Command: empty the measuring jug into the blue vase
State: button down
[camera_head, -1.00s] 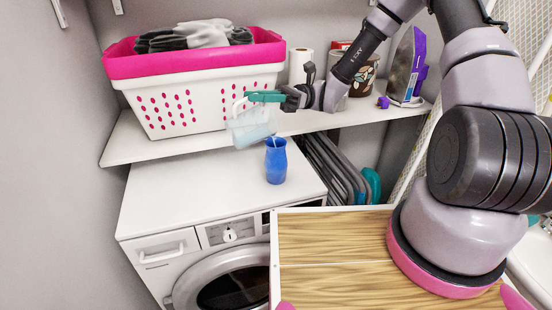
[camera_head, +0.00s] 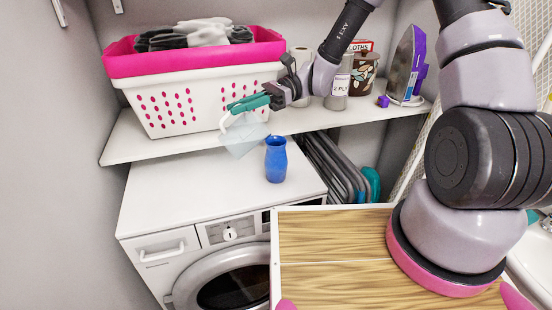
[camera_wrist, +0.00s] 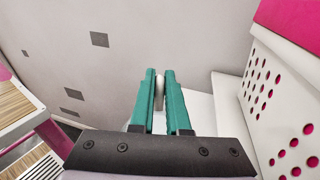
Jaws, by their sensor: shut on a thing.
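The measuring jug (camera_head: 245,135) is see-through with a white handle and is strongly tilted in the air above the dryer top. It is just left of the blue vase's mouth. No stream shows between them, and I cannot make out liquid in the jug. The blue vase (camera_head: 276,162) stands upright on the dryer; its inside is hidden. My gripper (camera_head: 248,102), with teal fingers, is shut on the jug's handle above and left of the vase. In the wrist view the fingers (camera_wrist: 160,80) close around the pale handle (camera_wrist: 159,93); most of the jug is hidden.
A white dryer (camera_head: 190,190) bears the vase, with free room to its left. The shelf (camera_head: 135,145) behind holds a pink-rimmed basket (camera_head: 165,110) close to my gripper, a paper roll, a patterned pot (camera_head: 362,75) and an iron (camera_head: 408,70). Folded grey frames stand right of the dryer.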

jog(key=shift+w+d+f, duration=0.1)
jog(key=shift+w, duration=0.05)
jog(key=shift+s+a+f+t+h+b, duration=0.3)
jog(key=shift+s+a+f+h, duration=0.1)
jog(key=shift+a+h, duration=0.2)
jog(key=s+a+f+t+h+b, duration=0.5)
jog(key=a+f+h, duration=0.4)
jog(key=f, duration=0.1)
jog(key=shift+f+b, duration=0.3)
jog(key=shift+b, duration=0.1)
jog(key=shift+s+a, duration=0.1)
jog(key=shift+a, duration=0.05)
dwell(0.5)
